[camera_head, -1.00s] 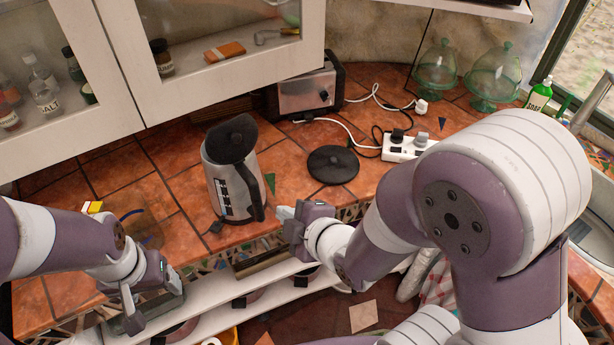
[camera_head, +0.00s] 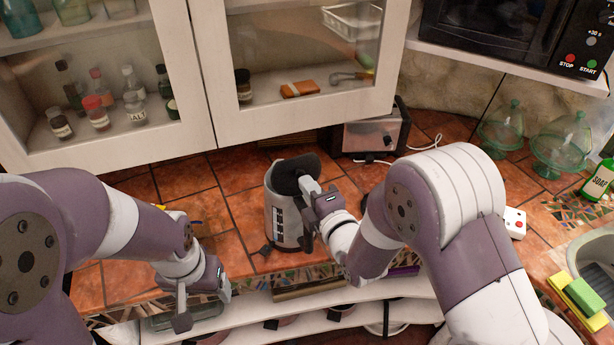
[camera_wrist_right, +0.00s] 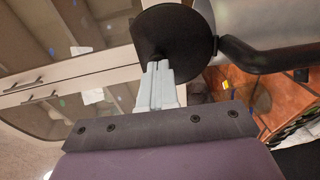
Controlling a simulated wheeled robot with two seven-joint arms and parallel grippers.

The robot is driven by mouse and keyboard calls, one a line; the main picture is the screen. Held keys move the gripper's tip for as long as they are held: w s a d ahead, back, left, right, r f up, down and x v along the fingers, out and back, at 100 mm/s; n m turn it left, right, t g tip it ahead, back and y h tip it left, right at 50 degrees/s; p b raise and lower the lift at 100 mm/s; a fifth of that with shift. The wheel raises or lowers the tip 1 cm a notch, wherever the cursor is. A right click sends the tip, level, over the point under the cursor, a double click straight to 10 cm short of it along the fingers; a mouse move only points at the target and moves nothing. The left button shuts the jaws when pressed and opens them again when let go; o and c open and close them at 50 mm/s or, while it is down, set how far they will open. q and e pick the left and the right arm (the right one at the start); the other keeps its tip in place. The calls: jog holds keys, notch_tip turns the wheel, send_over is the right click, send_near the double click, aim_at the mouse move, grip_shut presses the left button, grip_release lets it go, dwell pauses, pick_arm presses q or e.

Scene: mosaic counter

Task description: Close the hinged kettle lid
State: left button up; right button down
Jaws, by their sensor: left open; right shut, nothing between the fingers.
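The grey metal kettle (camera_head: 291,228) stands upright on the tiled counter. Its black hinged lid (camera_head: 286,172) is raised open at the top. In the right wrist view the lid (camera_wrist_right: 178,32) is a dark disc just beyond my fingertips, with the kettle body (camera_wrist_right: 258,18) and black handle (camera_wrist_right: 270,55) to its right. My right gripper (camera_head: 308,186) is shut and empty, its fingertips at the lid in front of the kettle's top; contact cannot be told for sure. My left gripper (camera_head: 204,303) is open and empty, low at the counter's front edge, left of the kettle.
A toaster (camera_head: 372,134) stands behind the kettle. Glass-doored cabinets (camera_head: 300,128) hang above the counter's back. Glass cake domes (camera_head: 560,145), a green soap bottle (camera_head: 597,182) and sponges (camera_head: 580,300) are at the right. Some counter left of the kettle is clear.

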jog(key=shift+w+a, duration=0.15)
jog(key=shift+w, duration=0.2)
jog(key=shift+w, duration=0.1)
